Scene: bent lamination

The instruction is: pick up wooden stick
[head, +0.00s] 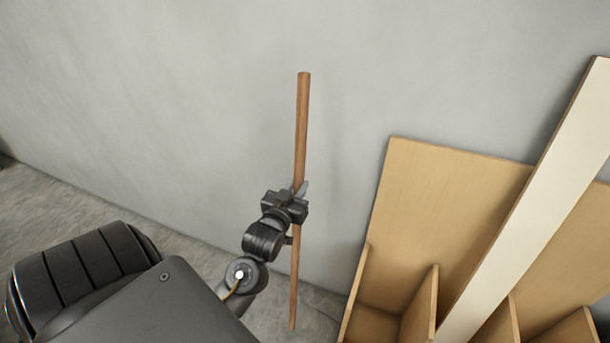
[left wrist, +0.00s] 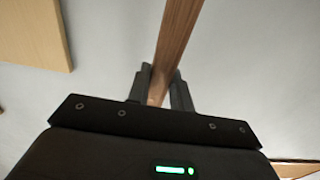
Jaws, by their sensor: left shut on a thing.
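The wooden stick (head: 302,125) is a long, brown, slim rod standing nearly upright in front of the grey wall in the head view. My left gripper (head: 299,190) is shut on it around the middle of its length. The stick's lower end shows below the gripper, near the floor; I cannot tell whether it touches. In the left wrist view the stick (left wrist: 178,45) runs up from between the two dark fingers of the left gripper (left wrist: 161,88), which sit on either side of it. My right gripper is in neither view.
A light wooden rack (head: 440,195) with dividers stands against the wall at the right. A pale board (head: 535,215) leans in it. The grey wall (head: 180,90) is close behind the stick. Bare floor (head: 60,215) shows at the left.

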